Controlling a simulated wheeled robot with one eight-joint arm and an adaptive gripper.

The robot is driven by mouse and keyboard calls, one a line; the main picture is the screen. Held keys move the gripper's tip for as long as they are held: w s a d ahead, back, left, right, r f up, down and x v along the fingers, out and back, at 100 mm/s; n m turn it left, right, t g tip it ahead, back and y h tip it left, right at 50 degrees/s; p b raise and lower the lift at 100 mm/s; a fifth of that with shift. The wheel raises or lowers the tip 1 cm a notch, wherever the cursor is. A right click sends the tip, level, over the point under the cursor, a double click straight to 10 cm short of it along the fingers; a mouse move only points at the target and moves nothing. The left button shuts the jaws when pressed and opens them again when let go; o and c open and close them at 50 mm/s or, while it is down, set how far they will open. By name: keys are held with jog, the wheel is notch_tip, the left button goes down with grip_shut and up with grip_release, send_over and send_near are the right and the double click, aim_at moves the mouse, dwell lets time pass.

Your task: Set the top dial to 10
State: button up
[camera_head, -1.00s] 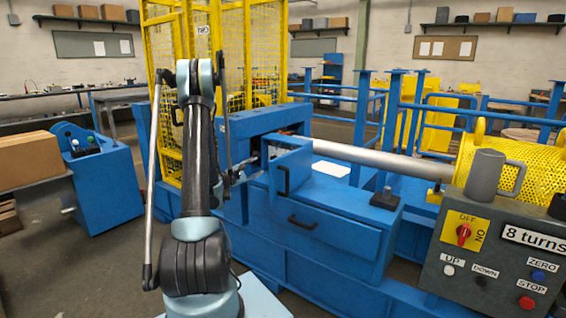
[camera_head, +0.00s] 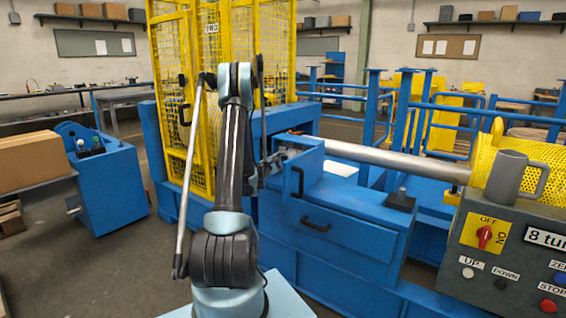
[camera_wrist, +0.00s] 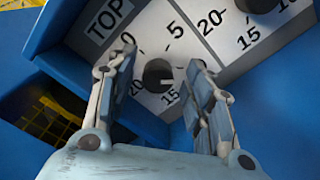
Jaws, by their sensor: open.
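The top dial (camera_wrist: 158,75) is a dark round knob on a white scale plate beside the TOP label (camera_wrist: 107,18). The 0, 5, 15 and 20 marks show around it. The area where 10 would lie is partly covered by my right finger. A small light mark shows on the knob's right side, but I cannot tell exactly which number it points to. My gripper (camera_wrist: 163,62) is open, with one finger on each side of the knob; I cannot tell whether they touch it. In the head view my gripper (camera_head: 268,170) is at the blue machine; the dial is hidden there.
A second dial (camera_wrist: 262,3) sits at the upper right of the wrist view. The blue machine (camera_head: 345,240) has black handles and a grey shaft (camera_head: 390,158). A grey control panel (camera_head: 490,262) stands at the right. A yellow cage (camera_head: 205,90) rises behind my arm.

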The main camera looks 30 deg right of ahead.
jog(key=shift+w+d, duration=0.25)
jog(key=shift+d, duration=0.3)
jog(key=c, duration=1)
jog(key=shift+c, duration=0.2)
jog(key=shift+m, duration=0.3)
jog(key=o, duration=1)
jog(key=shift+o, duration=0.2)
